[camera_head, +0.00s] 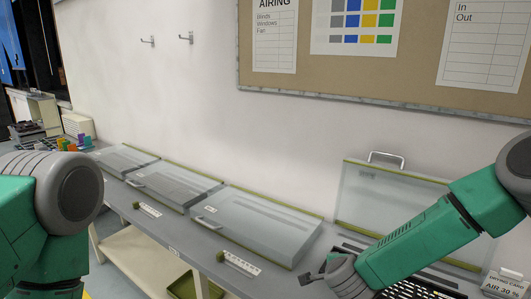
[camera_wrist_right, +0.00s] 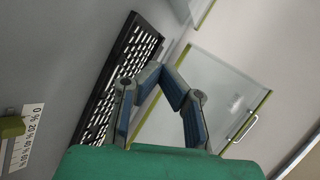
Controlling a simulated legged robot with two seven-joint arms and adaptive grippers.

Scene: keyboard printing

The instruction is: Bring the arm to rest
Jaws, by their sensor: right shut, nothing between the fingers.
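My right arm (camera_head: 425,245), green with grey joints, comes in from the right and reaches down over the bench. My right gripper (camera_head: 312,283) is at its lower left end, low in front of the open station, partly cut by the lower edge. In the right wrist view my right gripper (camera_wrist_right: 160,72) shows its blue-grey fingers meeting at the tips with nothing held. My left arm (camera_head: 40,215) shows at the left edge, and its gripper is out of view.
A black keyboard-like panel (camera_wrist_right: 118,80) lies beside the right gripper, under a raised clear lid (camera_head: 375,195). Several closed clear-lidded boxes (camera_head: 255,225) line the grey bench (camera_head: 165,228). A green slider (camera_head: 220,257) sits on a scale.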

